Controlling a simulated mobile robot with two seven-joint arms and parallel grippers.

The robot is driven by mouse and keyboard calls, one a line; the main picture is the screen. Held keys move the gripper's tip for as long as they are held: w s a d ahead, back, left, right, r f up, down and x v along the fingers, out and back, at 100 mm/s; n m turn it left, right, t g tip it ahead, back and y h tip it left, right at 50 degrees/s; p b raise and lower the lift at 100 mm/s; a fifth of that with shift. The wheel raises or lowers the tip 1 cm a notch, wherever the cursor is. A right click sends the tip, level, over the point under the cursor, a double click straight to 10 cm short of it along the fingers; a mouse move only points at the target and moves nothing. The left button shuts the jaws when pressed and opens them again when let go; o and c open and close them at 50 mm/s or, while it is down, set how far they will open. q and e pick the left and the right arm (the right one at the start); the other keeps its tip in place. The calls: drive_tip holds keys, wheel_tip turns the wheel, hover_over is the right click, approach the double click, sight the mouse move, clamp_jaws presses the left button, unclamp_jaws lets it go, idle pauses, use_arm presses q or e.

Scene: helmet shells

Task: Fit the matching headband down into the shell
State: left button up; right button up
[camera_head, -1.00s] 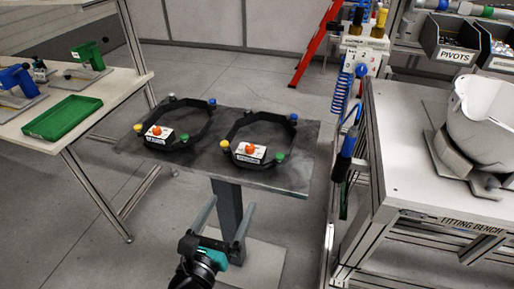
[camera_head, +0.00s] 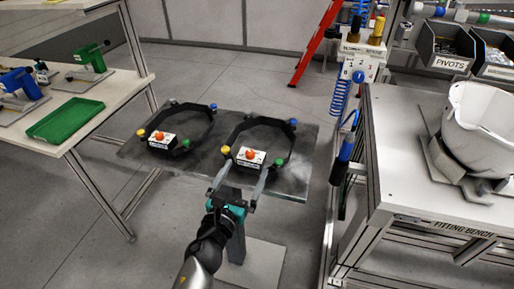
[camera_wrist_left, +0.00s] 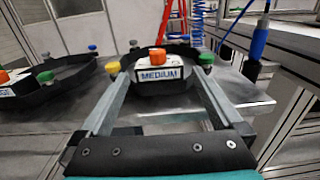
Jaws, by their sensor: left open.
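A black ring-shaped headband (camera_head: 288,141) with coloured knobs lies on the right of a small dark stand. Its front block reads MEDIUM in the left wrist view (camera_wrist_left: 160,75) and has an orange knob on top. A similar headband (camera_head: 208,126) lies to its left; its label is not readable. The white shell (camera_head: 480,125) sits in a grey cradle on the fitting bench at right. My left gripper (camera_head: 242,176) is open and empty, its fingers pointing at the MEDIUM block from the near side, one towards each side of it. My right gripper is not in view.
The dark stand top (camera_head: 215,168) is close to the fitting bench (camera_head: 400,150), with hanging blue tools (camera_head: 345,147) between them. A table with a green tray (camera_head: 65,119) and blue and green tools stands at left. Labelled bins (camera_head: 450,45) are at back right.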

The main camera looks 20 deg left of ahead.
sight(248, 163)
use_arm(q)
drive_tip(key=shift+w+d+r+p, duration=0.1)
drive_tip(key=shift+w+p, duration=0.2)
drive_tip(key=shift+w, duration=2.4)
drive_tip(key=c, duration=1.2)
